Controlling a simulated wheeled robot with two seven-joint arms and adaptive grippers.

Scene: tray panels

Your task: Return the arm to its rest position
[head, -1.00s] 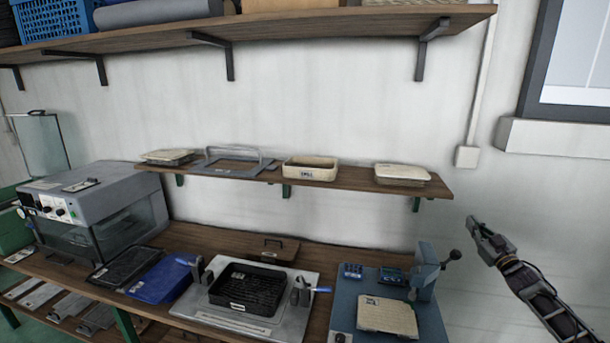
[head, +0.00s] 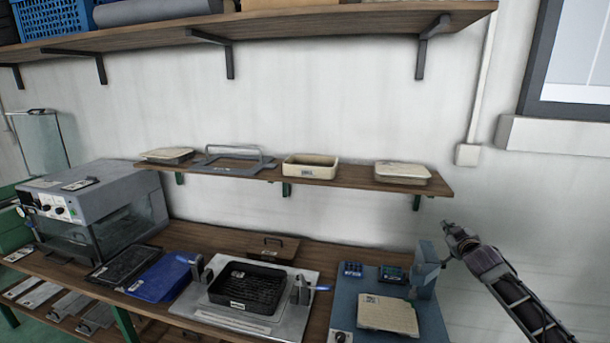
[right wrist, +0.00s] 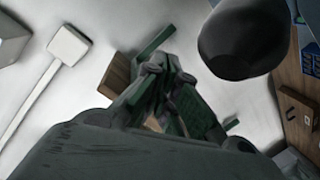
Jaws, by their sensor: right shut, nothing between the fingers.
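My right gripper (head: 450,229) is at the right of the head view, empty and shut, beside the upper part of the blue press (head: 424,272) and in front of the white wall. In the head view it overlaps the press's handle, and I cannot tell whether they touch. In the right wrist view my right gripper's fingers (right wrist: 166,75) are dark and close together, with a dark round knob (right wrist: 243,42) large and near at the upper right. My left gripper is not in view.
A small wall shelf (head: 345,181) carries several trays and a frame. On the bench are a black tray (head: 247,288) in a metal fixture, a beige panel (head: 388,315) on the blue press, a blue tray (head: 160,281) and a grey machine (head: 92,208). The wall right of the press is clear.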

